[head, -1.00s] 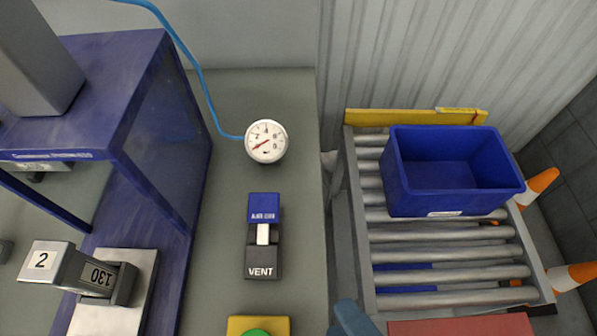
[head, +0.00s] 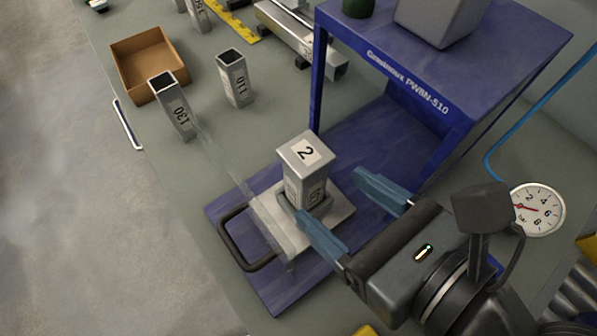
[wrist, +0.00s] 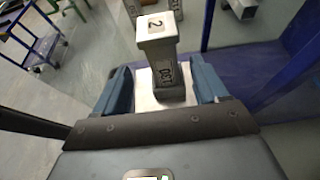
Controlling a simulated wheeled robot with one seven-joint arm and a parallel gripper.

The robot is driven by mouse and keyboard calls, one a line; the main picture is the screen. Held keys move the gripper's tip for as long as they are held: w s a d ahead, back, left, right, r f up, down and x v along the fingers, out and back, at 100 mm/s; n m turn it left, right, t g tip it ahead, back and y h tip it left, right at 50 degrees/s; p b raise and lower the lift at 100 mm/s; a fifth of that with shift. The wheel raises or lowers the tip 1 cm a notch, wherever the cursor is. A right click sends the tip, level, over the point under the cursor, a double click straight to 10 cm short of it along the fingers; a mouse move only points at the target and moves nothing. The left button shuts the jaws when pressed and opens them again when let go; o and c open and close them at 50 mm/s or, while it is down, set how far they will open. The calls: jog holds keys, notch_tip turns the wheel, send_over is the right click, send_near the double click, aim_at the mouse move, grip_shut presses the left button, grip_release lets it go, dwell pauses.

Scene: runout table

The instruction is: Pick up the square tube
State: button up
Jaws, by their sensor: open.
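A grey square tube (head: 308,180) with a "2" on its top end stands upright in a socket on a pale plate. The plate (head: 340,213) has a dark handle and lies on the blue base of the machine. My gripper (head: 332,197) is open, its blue fingers pointing toward the tube from the right. In the wrist view the tube (wrist: 158,60) appears centred between the open fingers (wrist: 160,76), with a number label on its side. I cannot tell whether its lower part is between the fingertips. The near finger hides part of the socket.
Two hollow square tubes marked 130 (head: 172,105) and 110 (head: 234,80) stand on the bench, near a brown box (head: 148,62). A blue frame (head: 440,75) rises behind my gripper. A gauge (head: 538,209) lies at right. The floor is open at left.

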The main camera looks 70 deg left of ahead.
aim_at(317, 180)
jog(key=x, duration=0.7)
jog(key=shift+a+r, duration=0.15)
jog(key=shift+a, duration=0.2)
jog(key=shift+c, duration=0.3)
jog(key=shift+w, duration=0.1)
jog(key=c, duration=1.1)
